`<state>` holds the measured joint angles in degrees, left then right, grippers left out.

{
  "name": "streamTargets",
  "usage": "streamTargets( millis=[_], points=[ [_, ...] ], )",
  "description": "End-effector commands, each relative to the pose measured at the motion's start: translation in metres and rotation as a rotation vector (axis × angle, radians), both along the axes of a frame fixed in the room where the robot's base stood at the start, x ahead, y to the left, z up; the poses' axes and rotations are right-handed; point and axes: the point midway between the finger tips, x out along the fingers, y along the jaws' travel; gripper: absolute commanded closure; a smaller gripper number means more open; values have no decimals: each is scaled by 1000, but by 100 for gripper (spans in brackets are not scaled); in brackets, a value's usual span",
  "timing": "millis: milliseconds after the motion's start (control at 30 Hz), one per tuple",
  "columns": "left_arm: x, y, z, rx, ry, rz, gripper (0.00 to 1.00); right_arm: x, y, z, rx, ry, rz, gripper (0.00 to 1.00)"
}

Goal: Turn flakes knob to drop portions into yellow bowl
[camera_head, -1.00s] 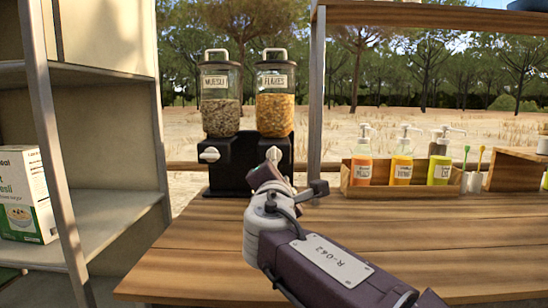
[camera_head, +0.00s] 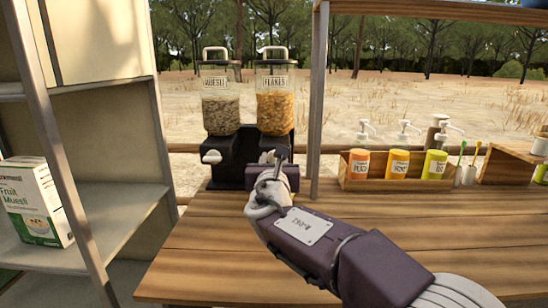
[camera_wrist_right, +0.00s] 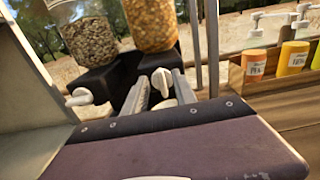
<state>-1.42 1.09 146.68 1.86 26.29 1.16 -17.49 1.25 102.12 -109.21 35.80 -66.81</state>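My left gripper is not in view.
The muesli dispenser (camera_head: 220,102), with its own white knob (camera_head: 212,157), is just left. A wooden box (camera_head: 395,183) of labelled pump bottles is to the right, beyond a post (camera_head: 318,100). A muesli carton (camera_head: 35,203) sits on the left shelf. The counter (camera_head: 215,240) is largely clear.

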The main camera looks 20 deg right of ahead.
Motion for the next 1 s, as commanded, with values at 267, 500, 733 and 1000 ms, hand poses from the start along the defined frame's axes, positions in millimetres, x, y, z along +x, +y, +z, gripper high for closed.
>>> streamTargets(
  millis=[267,500,733,1000],
  points=[
    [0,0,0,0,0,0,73,24,-7,0,0,0,0,67],
    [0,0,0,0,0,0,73,24,-7,0,0,0,1,81],
    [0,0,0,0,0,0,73,24,-7,0,1,0,1,100],
    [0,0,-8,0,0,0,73,23,-8,-2,50,-15,1,100]
  ],
)
